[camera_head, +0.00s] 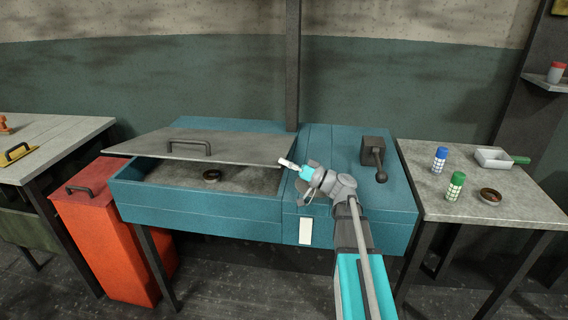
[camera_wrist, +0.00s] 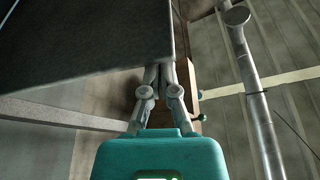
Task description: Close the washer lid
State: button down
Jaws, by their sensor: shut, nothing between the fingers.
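The washer is a teal cabinet (camera_head: 200,215) with a basin on its left side. Its flat grey lid (camera_head: 230,145) carries a dark handle (camera_head: 189,143) and is partly open, its front edge raised above the basin. A small dark ring-shaped part (camera_head: 211,176) shows in the basin below the lid. My gripper (camera_head: 288,163) is shut and empty, at the lid's front right corner; I cannot tell whether it touches. In the wrist view the shut fingers (camera_wrist: 167,72) are beside a dark flat panel (camera_wrist: 85,35), which looks like the lid.
A dark lever box (camera_head: 374,153) stands on the washer's right top. A red bin (camera_head: 115,225) stands at left, by a bench (camera_head: 65,133). The right table (camera_head: 430,205) holds a blue-capped bottle (camera_head: 440,160), a green bottle (camera_head: 455,186), a ring part (camera_head: 490,196) and a tray (camera_head: 493,158).

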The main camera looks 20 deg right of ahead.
jog(key=shift+r, duration=0.1)
jog(key=s+d, duration=0.4)
jog(key=d, duration=0.4)
jog(key=shift+d+r+p, duration=0.25)
jog(key=shift+d+p, duration=0.05)
dwell(0.8)
jog(key=shift+a, duration=0.1)
